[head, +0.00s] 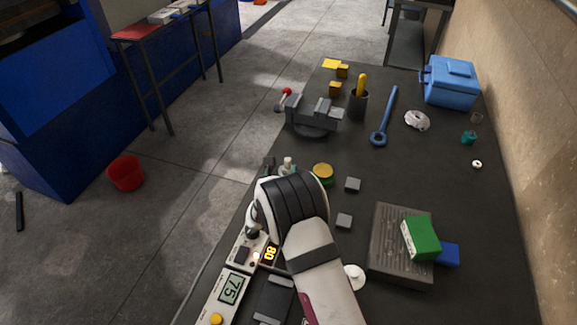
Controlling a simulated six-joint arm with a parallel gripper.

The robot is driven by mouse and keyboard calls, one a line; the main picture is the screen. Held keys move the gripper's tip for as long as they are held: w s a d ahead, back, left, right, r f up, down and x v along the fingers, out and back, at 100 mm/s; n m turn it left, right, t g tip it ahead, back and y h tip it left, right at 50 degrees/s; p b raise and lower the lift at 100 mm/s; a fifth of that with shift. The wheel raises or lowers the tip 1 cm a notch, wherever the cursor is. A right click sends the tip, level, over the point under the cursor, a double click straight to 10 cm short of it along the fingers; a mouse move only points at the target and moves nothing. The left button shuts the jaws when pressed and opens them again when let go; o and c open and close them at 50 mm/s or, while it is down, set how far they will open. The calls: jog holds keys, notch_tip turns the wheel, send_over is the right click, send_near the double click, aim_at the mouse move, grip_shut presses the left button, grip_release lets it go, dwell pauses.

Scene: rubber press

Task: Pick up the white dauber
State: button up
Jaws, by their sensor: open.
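I cannot tell for sure which is the white dauber. My gripper (272,168) is mostly hidden by my white and black wrist; a dark part shows beside the pale bottle. It is open, and I see nothing held in it.
The dark bench (385,180) holds a vise (315,117), a yellow-topped tin (323,170), grey blocks, and a ridged grey tray (390,262) with a green-and-white box (421,237). Instruments with displays (231,289) line the left edge. A blue cooler (450,84) stands at the back right.

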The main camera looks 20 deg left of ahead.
aim_at(287, 161)
jog(key=x, duration=0.5)
jog(key=shift+w+f, duration=0.3)
jog(key=shift+f, duration=0.1)
grip_shut()
